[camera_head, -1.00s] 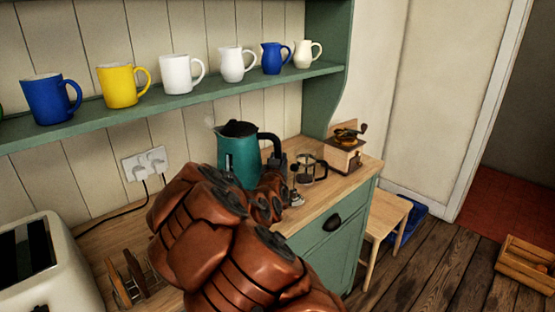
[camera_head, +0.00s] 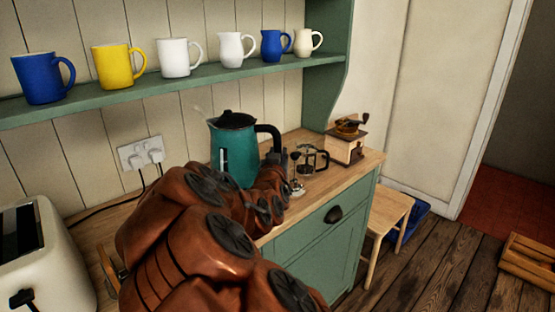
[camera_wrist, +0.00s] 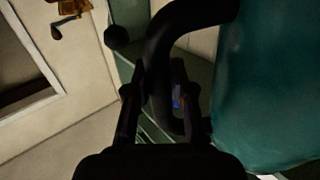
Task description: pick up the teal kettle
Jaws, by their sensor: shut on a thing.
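The teal kettle (camera_head: 232,158) has a black lid and a black handle and is upright over the wooden counter in the head view. Its base is partly hidden behind my arm, so I cannot tell whether it touches the counter. My gripper (camera_head: 277,160) is at the handle, on the kettle's right side. In the wrist view my gripper (camera_wrist: 158,105) has its fingers on either side of the black handle (camera_wrist: 165,50), shut on it. The teal body (camera_wrist: 270,95) fills the right of that view.
A glass press with a metal frame (camera_head: 308,162) and a coffee grinder (camera_head: 346,146) stand to the right on the counter (camera_head: 345,175). A cream toaster (camera_head: 45,260) is at lower left. A shelf (camera_head: 200,80) of mugs and jugs runs above. A stool (camera_head: 388,215) stands beyond the counter.

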